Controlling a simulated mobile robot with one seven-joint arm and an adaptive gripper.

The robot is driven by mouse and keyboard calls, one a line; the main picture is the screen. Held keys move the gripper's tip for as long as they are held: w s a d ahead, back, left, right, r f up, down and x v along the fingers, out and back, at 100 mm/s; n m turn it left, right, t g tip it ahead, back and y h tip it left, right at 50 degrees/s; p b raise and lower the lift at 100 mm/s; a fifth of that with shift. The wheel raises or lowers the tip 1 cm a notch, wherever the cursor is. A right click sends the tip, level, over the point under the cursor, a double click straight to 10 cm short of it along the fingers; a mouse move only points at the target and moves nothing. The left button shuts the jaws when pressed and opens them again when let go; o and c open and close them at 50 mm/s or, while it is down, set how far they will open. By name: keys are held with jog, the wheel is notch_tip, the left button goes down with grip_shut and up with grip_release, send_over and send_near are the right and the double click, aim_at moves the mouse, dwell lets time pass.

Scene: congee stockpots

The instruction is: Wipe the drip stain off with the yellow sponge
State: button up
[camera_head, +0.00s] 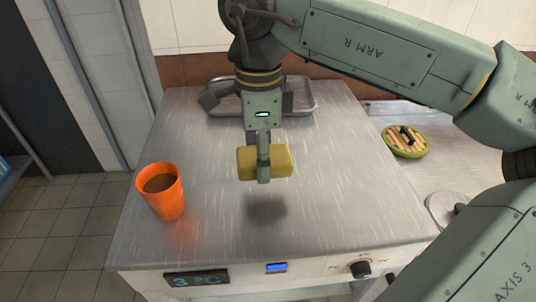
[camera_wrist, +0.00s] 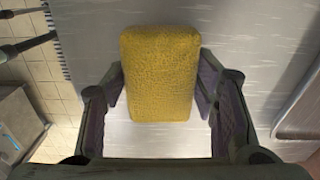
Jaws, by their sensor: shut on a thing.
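The yellow sponge (camera_head: 278,162) is a rounded block held above the steel worktop (camera_head: 330,190). My gripper (camera_head: 262,158) is shut on it, with one finger on the near side and one behind. In the wrist view the sponge (camera_wrist: 160,72) sits between the two finger pads, with bare steel visible around it. A soft dark patch (camera_head: 266,209) lies on the worktop just below and in front of the sponge; I cannot tell whether it is the drip stain or a shadow. No other stain is clear.
An orange cup (camera_head: 166,193) with brown contents stands on the left of the worktop. A metal tray (camera_head: 300,97) lies at the back, behind my gripper. A green-rimmed round dish (camera_head: 405,142) sits on the right-hand counter. A control knob (camera_head: 360,268) is on the front panel.

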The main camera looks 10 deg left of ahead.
jog(key=shift+r+p, duration=0.7)
jog(key=shift+r, duration=0.6)
